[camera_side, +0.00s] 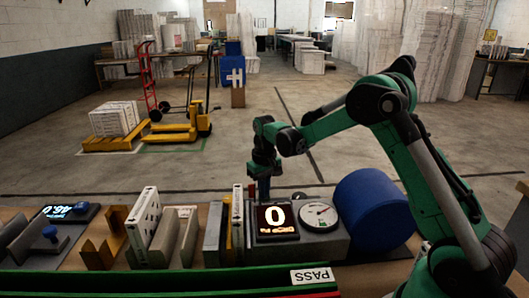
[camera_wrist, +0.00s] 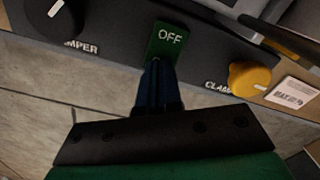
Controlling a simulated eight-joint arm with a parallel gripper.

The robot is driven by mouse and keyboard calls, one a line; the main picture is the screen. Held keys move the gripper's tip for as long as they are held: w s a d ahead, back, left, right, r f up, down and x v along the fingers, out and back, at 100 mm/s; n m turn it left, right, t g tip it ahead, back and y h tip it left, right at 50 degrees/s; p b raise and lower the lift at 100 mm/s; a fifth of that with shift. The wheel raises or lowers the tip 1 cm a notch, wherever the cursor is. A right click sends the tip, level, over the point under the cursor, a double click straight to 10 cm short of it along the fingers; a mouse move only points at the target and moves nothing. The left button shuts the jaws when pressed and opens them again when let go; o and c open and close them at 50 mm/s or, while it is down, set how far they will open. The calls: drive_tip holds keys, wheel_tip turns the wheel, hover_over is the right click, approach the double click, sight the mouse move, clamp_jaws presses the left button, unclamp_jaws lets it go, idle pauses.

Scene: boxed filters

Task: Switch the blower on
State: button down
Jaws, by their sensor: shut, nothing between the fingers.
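The blower switch (camera_wrist: 167,38) is a green rocker marked OFF on a dark panel, in the upper middle of the wrist view. My gripper (camera_wrist: 156,68) is shut and empty, its fingertips right at the switch's lower edge. Whether they touch it I cannot tell. In the side view my gripper (camera_side: 264,190) points down behind the display box, and the switch is hidden there. The blue blower drum (camera_side: 372,212) stands right of it. The display (camera_side: 278,222) reads 0, and a round dial gauge (camera_side: 320,216) sits beside it.
A black knob (camera_wrist: 55,12) labelled "MPER", partly cut off, is left of the switch. A yellow CLAMP knob (camera_wrist: 249,78) is to the right. Several filters and holders, including a white filter (camera_side: 143,224), stand left of the display.

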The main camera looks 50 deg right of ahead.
drive_tip(key=shift+f, duration=0.15)
drive_tip(key=shift+r, duration=3.5)
drive_tip(key=shift+s+a+r, duration=0.15)
drive_tip(key=shift+a+r, duration=0.05)
drive_tip(key=shift+r, duration=0.1)
drive_tip(key=s+a+r+n+t, duration=0.1)
drive_tip(key=s+a+t, duration=0.1)
drive_tip(key=s+a, duration=0.1)
drive_tip(key=s+a+r+n+t, duration=0.1)
drive_tip(key=s+a+t, duration=0.1)
drive_tip(key=s+a, duration=0.2)
drive_tip(key=s+a+r+t, duration=0.1)
drive_tip(key=s+a+t, duration=0.1)
drive_tip(key=s, duration=0.3)
drive_tip(key=shift+s+a+r+n+t, duration=0.2)
drive_tip(key=shift+a, duration=0.25)
drive_tip(key=shift+s+a+r+n+t, duration=0.15)
drive_tip(key=shift+a+r+n+t, duration=0.05)
drive_tip(key=shift+a, duration=0.25)
drive_tip(key=shift+s+a+f, duration=0.15)
drive_tip(key=shift+s+f, duration=0.05)
drive_tip(key=shift+s, duration=0.05)
